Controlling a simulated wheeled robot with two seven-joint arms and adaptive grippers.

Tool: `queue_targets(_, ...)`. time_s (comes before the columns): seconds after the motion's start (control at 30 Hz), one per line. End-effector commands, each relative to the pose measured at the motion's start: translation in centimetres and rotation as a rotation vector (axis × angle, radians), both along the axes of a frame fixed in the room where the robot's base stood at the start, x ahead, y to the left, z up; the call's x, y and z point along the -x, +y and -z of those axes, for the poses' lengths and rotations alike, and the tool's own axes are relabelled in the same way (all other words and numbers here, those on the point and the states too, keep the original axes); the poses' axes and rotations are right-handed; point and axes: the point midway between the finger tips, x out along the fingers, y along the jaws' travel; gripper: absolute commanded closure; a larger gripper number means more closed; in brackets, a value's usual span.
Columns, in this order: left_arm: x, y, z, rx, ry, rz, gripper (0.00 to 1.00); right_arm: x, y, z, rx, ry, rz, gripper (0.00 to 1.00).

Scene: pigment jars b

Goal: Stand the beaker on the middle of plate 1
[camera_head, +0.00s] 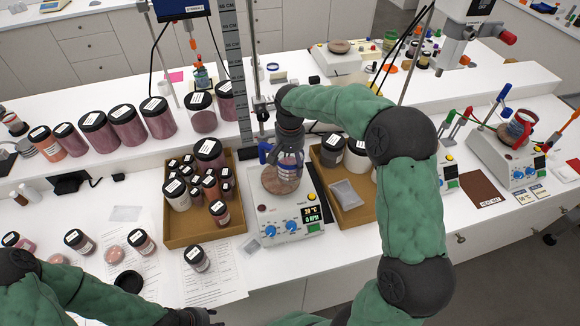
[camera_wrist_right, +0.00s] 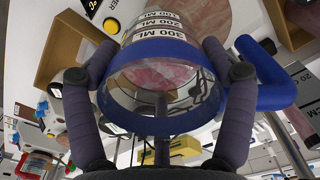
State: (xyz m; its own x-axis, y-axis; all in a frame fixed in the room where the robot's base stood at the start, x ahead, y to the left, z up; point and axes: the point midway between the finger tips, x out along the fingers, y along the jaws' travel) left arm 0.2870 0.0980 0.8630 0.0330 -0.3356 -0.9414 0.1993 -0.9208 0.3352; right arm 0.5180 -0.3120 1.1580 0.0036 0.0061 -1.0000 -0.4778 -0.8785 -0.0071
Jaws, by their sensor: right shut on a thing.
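The beaker (camera_head: 288,172) is clear, with a blue rim and a blue handle. In the right wrist view the beaker (camera_wrist_right: 155,80) shows its volume marks and pinkish contents or background through the glass. My right gripper (camera_head: 289,143) comes down over the beaker from above. Its fingers (camera_wrist_right: 157,65) press on both sides of it. The beaker is upright over the brown round top of the central hot plate (camera_head: 262,214); I cannot tell whether its base touches. No plate number is readable. My left gripper (camera_head: 192,317) is at the bottom edge, its fingers unclear.
A cardboard tray of jars (camera_head: 178,232) stands close left of the hot plate. Another tray (camera_head: 352,215) with jars stands close right. Tall stands rise behind the central hot plate.

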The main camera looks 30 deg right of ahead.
Motion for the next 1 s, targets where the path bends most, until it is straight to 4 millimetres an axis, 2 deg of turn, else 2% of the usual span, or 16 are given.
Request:
queue_targets(0.17, 0.0, 0.0, -0.1, 0.000, 0.000, 0.000, 0.60, -0.7, -0.5, 1.0, 0.000, 0.000, 0.001, 0.68)
queue_targets(0.4, 0.0, 0.0, 0.1, 0.000, 0.000, 0.000, 0.60, -0.7, -0.5, 3.9, 0.001, 0.000, 0.000, 0.68)
queue_targets(0.8, 0.0, 0.0, 0.3, 0.000, 0.000, 0.000, 0.60, -0.7, -0.5, 4.4, 0.001, -0.002, 0.000, 0.68)
queue_targets(0.83, 0.0, 0.0, 0.3, 0.000, 0.000, 0.000, 0.60, -0.7, -0.4, 4.4, 0.001, 0.000, -0.001, 0.08)
queue_targets(0.87, 0.0, 0.0, 0.3, 0.000, 0.000, 0.000, 0.60, -0.7, -0.4, 4.4, 0.001, 0.000, -0.001, 0.00)
queue_targets(1.0, 0.0, 0.0, 0.2, 0.000, 0.000, 0.000, 0.60, -0.7, -0.4, 4.3, 0.001, 0.000, 0.000, 0.00)
